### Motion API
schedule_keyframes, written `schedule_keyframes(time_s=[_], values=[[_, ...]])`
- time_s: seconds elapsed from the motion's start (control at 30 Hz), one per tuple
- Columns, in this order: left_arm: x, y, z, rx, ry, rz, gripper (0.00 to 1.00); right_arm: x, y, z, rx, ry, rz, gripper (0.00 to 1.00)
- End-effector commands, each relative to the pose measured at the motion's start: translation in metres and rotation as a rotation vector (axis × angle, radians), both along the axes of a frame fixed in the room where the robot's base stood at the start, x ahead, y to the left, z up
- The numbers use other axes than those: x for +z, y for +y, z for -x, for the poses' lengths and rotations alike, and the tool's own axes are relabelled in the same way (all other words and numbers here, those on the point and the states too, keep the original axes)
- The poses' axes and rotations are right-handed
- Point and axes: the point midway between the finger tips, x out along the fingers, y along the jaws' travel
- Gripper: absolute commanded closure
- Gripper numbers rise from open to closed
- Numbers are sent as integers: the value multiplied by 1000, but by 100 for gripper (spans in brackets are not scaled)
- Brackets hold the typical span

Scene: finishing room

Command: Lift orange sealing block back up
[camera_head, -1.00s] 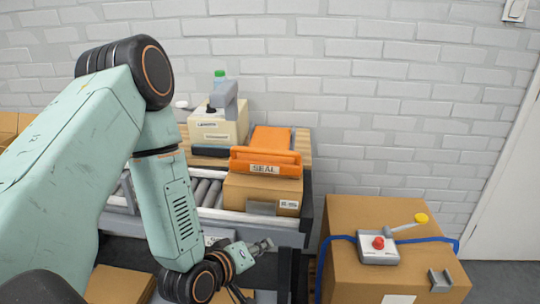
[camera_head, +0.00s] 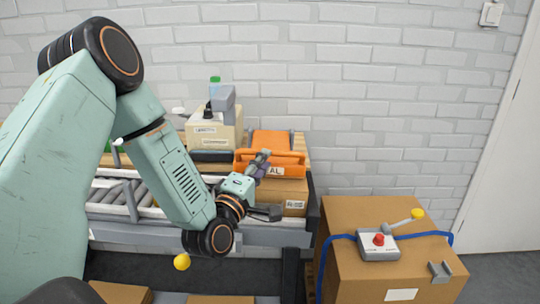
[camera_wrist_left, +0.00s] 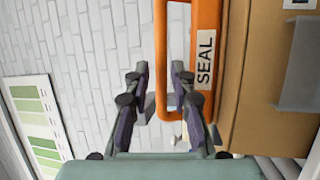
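The orange sealing block (camera_head: 271,141), with a "SEAL" label, rests on top of a cardboard box (camera_head: 292,190) on the roller conveyor. My left gripper (camera_head: 262,160) is at its front and partly hides the label. In the left wrist view the gripper (camera_wrist_left: 159,72) is open, with one finger on each side of the block's orange handle bar (camera_wrist_left: 160,40). A gap shows beside the bar, so the fingers are not shut on it. The block's labelled face (camera_wrist_left: 205,20) is just right of the fingers. My right gripper is not in view.
A cream machine (camera_head: 213,130) with a green-capped bottle stands behind on the left. A large carton (camera_head: 345,270) with a blue strap, a red-button box (camera_head: 379,245) and a yellow-knobbed lever stands at right. A white brick wall closes the back.

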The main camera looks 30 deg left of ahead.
Motion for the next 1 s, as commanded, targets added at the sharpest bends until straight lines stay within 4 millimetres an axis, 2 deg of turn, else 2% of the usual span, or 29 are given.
schedule_keyframes(time_s=[0.1, 0.3, 0.67, 0.93, 1.0], values=[[3, 2, -19, -1, -2, -4, 76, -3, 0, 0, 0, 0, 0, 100], [6, 5, -39, -1, 0, -2, 76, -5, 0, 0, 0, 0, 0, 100], [7, 6, -43, -3, 3, 1, 76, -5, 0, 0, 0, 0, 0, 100], [6, 7, -43, -3, 3, 0, 99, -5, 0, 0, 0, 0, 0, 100], [6, 6, -43, -3, 3, 0, 100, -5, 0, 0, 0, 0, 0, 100]])
